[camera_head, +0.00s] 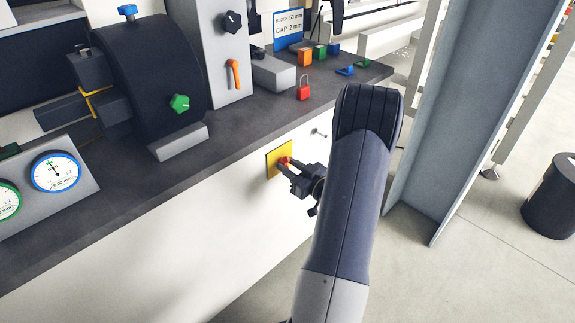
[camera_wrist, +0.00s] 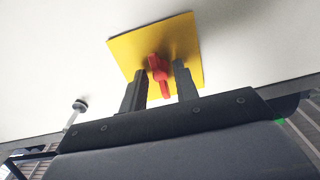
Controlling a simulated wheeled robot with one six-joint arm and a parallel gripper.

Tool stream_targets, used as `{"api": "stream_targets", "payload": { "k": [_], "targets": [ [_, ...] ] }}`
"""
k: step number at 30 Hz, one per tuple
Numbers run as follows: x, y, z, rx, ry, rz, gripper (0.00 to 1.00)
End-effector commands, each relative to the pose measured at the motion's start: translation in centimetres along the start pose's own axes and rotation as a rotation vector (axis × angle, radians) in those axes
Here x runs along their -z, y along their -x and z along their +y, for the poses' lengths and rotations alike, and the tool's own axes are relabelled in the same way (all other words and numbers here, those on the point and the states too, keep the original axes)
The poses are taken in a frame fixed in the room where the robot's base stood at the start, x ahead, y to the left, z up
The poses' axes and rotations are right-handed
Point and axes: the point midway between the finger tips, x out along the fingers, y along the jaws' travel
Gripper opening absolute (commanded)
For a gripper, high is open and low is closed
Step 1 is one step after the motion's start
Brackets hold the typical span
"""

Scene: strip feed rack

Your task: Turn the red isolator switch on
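The red isolator switch (camera_wrist: 158,70) sits on a square yellow plate (camera_wrist: 190,40) on the white front panel. In the wrist view its red handle lies between the two dark fingers of my gripper (camera_wrist: 160,87). A gap shows on each side of the handle, so the fingers look open around it. In the head view the switch (camera_head: 284,161) is partly hidden by my gripper (camera_head: 288,167), which is at the yellow plate (camera_head: 272,166). The head view does not show the handle's angle clearly.
A small metal knob (camera_head: 319,133) sticks out of the panel right of the plate. Above is the dark bench top (camera_head: 232,144) with a red padlock (camera_head: 304,90) near its edge. A grey steel column (camera_head: 455,120) stands right of my arm.

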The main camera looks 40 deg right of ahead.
Motion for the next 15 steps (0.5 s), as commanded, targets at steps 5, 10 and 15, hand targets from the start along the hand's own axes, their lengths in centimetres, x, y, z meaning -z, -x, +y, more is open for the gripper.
{"api": "stream_targets", "payload": {
  "k": [5, 10, 15],
  "targets": [
    [0.1, 3.3, 0.1, -0.006, -0.003, 0.000, 0.29],
    [0.1, 6.5, 0.1, -0.006, -0.002, 0.000, 0.29],
    [0.0, 8.7, 0.1, -0.004, -0.002, 0.000, 0.29]
  ]
}}
